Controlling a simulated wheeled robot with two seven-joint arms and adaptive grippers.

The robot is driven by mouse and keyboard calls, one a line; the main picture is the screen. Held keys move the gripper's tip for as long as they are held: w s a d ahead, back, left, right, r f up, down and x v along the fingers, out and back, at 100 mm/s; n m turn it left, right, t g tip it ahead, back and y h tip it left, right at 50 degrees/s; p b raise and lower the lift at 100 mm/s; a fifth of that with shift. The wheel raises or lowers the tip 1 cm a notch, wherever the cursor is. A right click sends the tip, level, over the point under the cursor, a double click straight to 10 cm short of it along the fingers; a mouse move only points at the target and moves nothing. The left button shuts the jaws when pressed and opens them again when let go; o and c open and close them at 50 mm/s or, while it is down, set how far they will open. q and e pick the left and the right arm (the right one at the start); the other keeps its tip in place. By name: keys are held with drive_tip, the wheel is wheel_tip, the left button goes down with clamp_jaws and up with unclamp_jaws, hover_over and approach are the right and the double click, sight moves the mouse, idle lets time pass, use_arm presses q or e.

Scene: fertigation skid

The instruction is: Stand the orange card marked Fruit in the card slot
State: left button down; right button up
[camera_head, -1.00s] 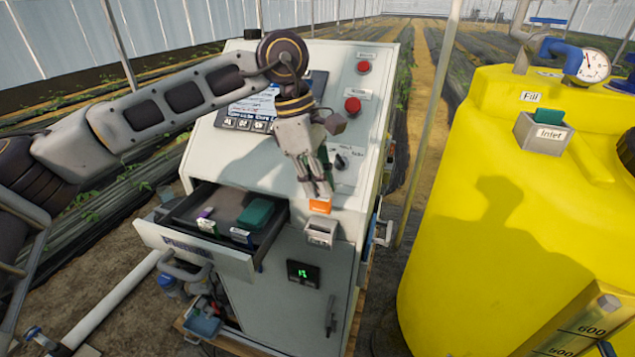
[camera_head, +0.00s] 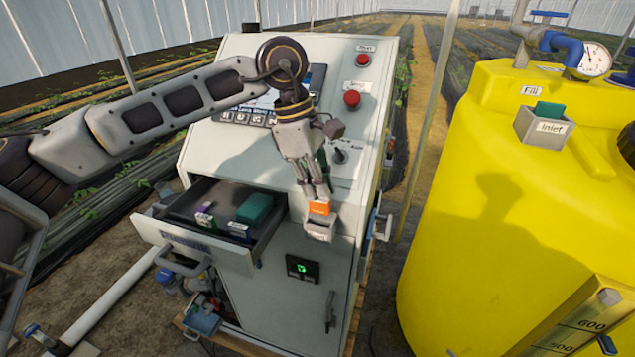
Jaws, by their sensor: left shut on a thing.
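The orange card (camera_head: 319,208) is upright in the grip of my left gripper (camera_head: 317,190), which is shut on its top edge and points down. The card slot (camera_head: 320,230) is a small grey holder on the front of the white cabinet. The card's lower edge is at the slot's mouth; I cannot tell how deep it sits inside. The writing on the card is too small to read. My right gripper is not in view.
An open drawer (camera_head: 172,235) to the left holds a green block (camera_head: 254,208) and smaller cards. The cabinet (camera_head: 270,160) carries red buttons and a knob. A yellow tank (camera_head: 480,230) with an inlet holder (camera_head: 541,129) stands at the right.

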sight(319, 213)
use_arm(q)
drive_tip(key=shift+f+b, duration=0.45)
drive_tip(key=shift+f, duration=0.7)
drive_tip(key=shift+f+b, duration=0.3)
drive_tip(key=shift+f, duration=0.45)
drive_tip(key=shift+f+b, duration=0.4)
drive_tip(key=shift+f, duration=0.2)
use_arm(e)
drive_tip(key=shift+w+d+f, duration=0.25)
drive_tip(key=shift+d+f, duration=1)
use_arm(q)
drive_tip(key=shift+f+b, duration=0.2)
drive_tip(key=shift+b, duration=0.1)
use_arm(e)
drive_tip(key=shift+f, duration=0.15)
use_arm(q)
drive_tip(key=shift+f, duration=0.1)
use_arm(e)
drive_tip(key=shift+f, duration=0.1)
use_arm(q)
drive_tip(key=shift+f, duration=0.15)
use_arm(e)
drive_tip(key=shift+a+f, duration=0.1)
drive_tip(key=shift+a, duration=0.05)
